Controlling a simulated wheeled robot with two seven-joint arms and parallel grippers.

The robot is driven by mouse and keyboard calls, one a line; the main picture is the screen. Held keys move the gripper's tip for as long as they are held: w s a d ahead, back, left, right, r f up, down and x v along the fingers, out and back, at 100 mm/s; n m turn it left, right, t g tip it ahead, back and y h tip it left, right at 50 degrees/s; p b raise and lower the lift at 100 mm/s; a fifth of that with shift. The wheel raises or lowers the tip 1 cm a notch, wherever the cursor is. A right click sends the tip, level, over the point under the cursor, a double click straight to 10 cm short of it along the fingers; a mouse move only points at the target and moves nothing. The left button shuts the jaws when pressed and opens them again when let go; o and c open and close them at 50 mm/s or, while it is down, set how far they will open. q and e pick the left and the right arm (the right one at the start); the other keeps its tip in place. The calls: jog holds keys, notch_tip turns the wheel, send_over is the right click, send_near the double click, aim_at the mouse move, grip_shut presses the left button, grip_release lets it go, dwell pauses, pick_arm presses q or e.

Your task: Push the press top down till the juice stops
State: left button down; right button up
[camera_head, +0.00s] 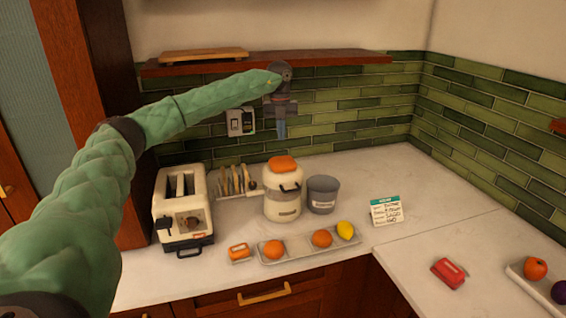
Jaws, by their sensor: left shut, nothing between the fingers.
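The juice press (283,203) is a cream, rounded appliance standing on the counter near the back wall. Its orange top piece (282,163) sits on it, with a dark handle or spout just below. My left gripper (281,130) points down above the press's top, with a visible gap between them in the picture. It is shut and empty. How far it is in depth from the press is hard to tell. No juice flow can be made out. My right gripper is not in view.
A grey pot (322,194) stands close right of the press. A toaster (183,207) and a rack (236,181) are to its left. A tray (290,250) with fruit lies in front, and a card (387,210) stands right. A wooden shelf (340,60) runs above.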

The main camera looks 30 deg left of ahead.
aim_at(282, 161)
pick_arm(q)
jog(key=n, duration=0.3)
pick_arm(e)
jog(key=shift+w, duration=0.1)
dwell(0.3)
